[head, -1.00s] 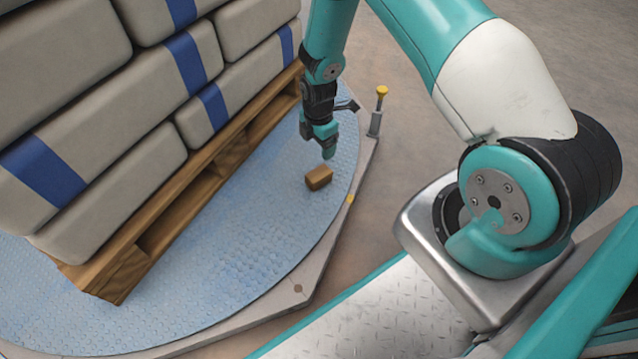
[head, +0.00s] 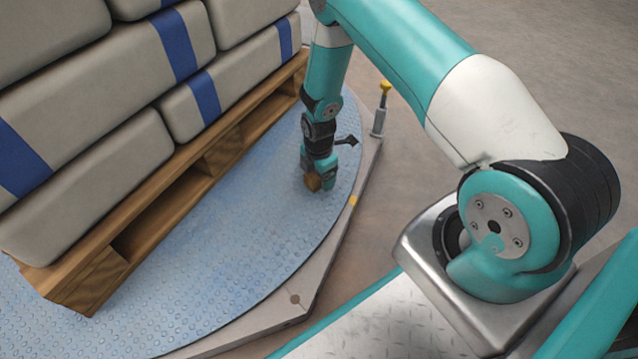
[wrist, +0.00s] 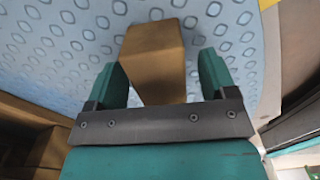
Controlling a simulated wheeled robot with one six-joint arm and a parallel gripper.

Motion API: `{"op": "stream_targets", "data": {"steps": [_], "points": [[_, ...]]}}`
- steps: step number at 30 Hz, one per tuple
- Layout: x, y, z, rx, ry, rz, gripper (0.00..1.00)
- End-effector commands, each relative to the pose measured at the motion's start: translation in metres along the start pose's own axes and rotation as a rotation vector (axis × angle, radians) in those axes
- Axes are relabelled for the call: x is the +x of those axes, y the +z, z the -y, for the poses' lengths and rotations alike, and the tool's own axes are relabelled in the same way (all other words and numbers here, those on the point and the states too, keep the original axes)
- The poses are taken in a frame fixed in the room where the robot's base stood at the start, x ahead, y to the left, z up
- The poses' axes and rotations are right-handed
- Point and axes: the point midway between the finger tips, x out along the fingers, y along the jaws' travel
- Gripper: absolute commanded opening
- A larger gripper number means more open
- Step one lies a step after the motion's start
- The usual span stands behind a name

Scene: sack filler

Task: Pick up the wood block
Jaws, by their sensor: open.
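The wood block (head: 313,182) is a small brown block on the blue patterned turntable plate (head: 240,235), partly hidden by my gripper in the head view. In the wrist view the wood block (wrist: 155,58) sits between the two teal fingers, with its far end reaching beyond the fingertips. My gripper (head: 320,180) is down at the block and open. In the wrist view my gripper (wrist: 162,75) has a finger on each side of the block, with a narrow gap showing at least on the right.
A wooden pallet (head: 92,285) stacked with grey, blue-banded sacks (head: 95,180) stands left of the block. A yellow-topped post (head: 381,110) stands behind right, at the plate's grey rim (head: 297,300). The plate in front of the block is clear.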

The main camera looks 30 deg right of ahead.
Motion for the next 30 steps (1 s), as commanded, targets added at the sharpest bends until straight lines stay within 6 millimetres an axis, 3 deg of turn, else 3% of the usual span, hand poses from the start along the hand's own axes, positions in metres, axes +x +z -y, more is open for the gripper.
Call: {"op": "stream_targets", "data": {"steps": [1, 8, 11, 15, 16, 25, 30], "points": [[0.011, 0.000, 0.000, 0.000, -0.001, 0.000, 0.78], [0.009, 0.000, 0.000, 0.000, 0.000, 0.000, 0.78], [0.009, 0.000, 0.000, 0.000, 0.000, 0.000, 0.59], [0.009, 0.000, 0.000, 0.000, 0.000, 0.000, 0.27], [0.009, 0.000, 0.000, 0.000, 0.000, 0.000, 0.23], [0.007, 0.000, 0.000, 0.000, 0.000, 0.000, 0.23], [-0.008, 0.000, -0.001, 0.000, 0.002, 0.000, 0.23]]}}
